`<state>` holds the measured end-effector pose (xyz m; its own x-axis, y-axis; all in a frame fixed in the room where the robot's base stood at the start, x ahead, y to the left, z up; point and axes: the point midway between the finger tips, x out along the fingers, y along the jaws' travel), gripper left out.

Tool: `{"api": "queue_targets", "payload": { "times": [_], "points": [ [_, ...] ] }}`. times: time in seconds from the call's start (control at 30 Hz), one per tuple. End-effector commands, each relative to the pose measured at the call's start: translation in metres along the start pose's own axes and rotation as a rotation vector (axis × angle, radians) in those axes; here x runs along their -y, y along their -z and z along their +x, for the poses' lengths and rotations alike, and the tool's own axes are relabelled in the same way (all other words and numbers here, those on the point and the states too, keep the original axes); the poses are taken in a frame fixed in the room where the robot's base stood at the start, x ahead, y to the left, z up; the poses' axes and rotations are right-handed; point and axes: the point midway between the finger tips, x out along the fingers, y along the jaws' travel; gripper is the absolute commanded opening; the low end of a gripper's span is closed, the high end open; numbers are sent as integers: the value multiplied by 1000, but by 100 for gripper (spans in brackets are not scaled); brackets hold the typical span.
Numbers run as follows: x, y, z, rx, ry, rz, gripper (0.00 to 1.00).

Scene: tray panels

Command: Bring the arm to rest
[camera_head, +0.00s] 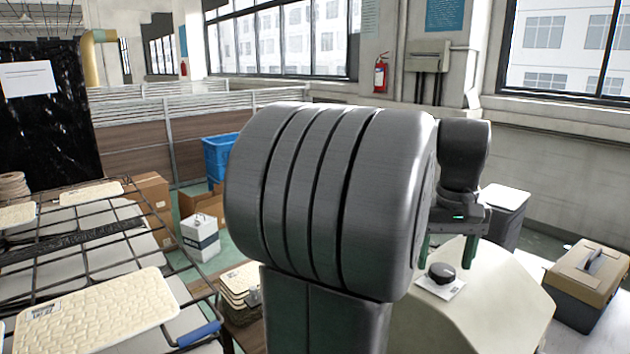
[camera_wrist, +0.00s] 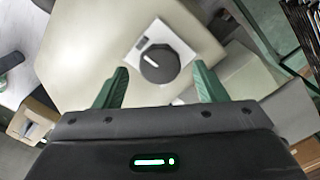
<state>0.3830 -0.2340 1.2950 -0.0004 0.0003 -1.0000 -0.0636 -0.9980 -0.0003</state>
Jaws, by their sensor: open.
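My gripper (camera_head: 447,262) is at the right in the head view, pointing down with its two green fingers apart. It holds nothing. In the wrist view my gripper (camera_wrist: 160,70) shows its fingers spread to either side of a black round knob (camera_wrist: 160,64). The knob sits on a white plate (camera_wrist: 146,42) on a pale, faceted surface (camera_wrist: 90,40). The head view shows the knob (camera_head: 441,272) below the fingers. The fingers appear above the knob, but the exact gap is unclear. A large grey arm link of mine fills the middle of the head view.
A wire rack (camera_head: 60,240) at the left holds cream textured panels (camera_head: 95,312). More panels are stacked (camera_head: 240,282) low behind my arm. Cardboard boxes (camera_head: 150,195), a white box (camera_head: 200,237) and a blue crate (camera_head: 219,158) stand behind. A tan toolbox (camera_head: 588,285) is at the right.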

Motion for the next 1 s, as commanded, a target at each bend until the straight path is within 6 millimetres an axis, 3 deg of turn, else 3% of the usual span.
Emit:
{"api": "queue_targets", "payload": {
  "times": [0.17, 0.67, 0.83, 1.0],
  "points": [
    [0, 0, 17, 1, 0, 3, 65],
    [0, 0, 13, -1, -1, 22, 65],
    [0, 1, -2, -4, -2, 0, 65],
    [0, 1, -33, -5, -2, 0, 65]
  ]
}}
